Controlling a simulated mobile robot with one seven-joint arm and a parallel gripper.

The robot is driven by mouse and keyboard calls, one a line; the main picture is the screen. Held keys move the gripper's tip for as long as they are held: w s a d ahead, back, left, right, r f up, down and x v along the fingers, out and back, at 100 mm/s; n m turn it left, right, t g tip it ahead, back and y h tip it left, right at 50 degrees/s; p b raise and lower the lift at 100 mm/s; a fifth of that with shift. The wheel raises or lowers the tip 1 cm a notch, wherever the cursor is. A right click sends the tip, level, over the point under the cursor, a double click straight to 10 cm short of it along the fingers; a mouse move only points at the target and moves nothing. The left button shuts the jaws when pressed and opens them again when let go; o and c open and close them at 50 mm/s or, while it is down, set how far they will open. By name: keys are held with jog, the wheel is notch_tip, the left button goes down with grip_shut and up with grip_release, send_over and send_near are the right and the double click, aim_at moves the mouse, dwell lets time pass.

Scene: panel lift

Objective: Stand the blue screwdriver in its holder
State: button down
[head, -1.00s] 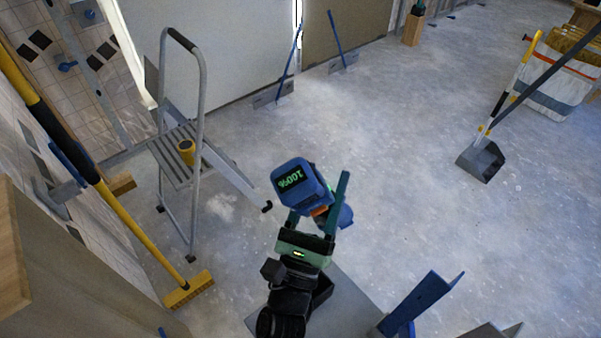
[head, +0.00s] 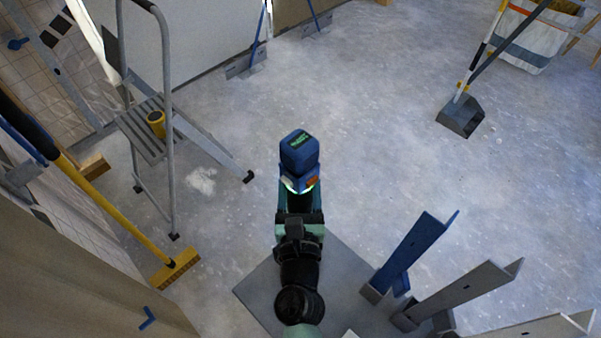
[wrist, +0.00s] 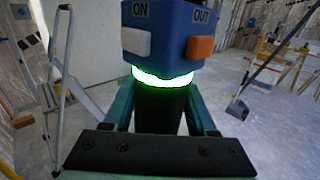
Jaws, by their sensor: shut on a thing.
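The blue screwdriver (head: 299,153) is a chunky power tool with a lit green display on its end. My gripper (head: 298,190) is shut on it, and the tool stands out beyond the fingers in the head view. In the wrist view, the blue body of the screwdriver (wrist: 165,30) carries a white ON button, an orange OUT button and a glowing green ring. Its dark neck runs down between the teal fingers of my gripper (wrist: 162,108). I cannot make out the holder with certainty in either view.
A grey stepladder (head: 150,130) with a yellow cup (head: 156,123) stands at left. A yellow broom (head: 175,268) leans beside it. Blue (head: 415,250) and grey (head: 465,292) angled bars rise at lower right. A dustpan (head: 461,115) lies farther back. The middle floor is clear.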

jog(key=shift+f+b, duration=2.6)
jog(key=shift+f, duration=0.15)
jog(key=shift+b, duration=0.55)
jog(key=shift+f+b, duration=2.8)
jog(key=shift+b, duration=0.2)
dwell(1.0)
jog(key=shift+c, duration=0.8)
grip_release()
jog(key=shift+o, duration=0.5)
jog(key=shift+s+f, duration=0.1)
jog(key=shift+f, duration=0.25)
jog(key=shift+o, duration=0.3)
jog(key=shift+r, duration=0.1)
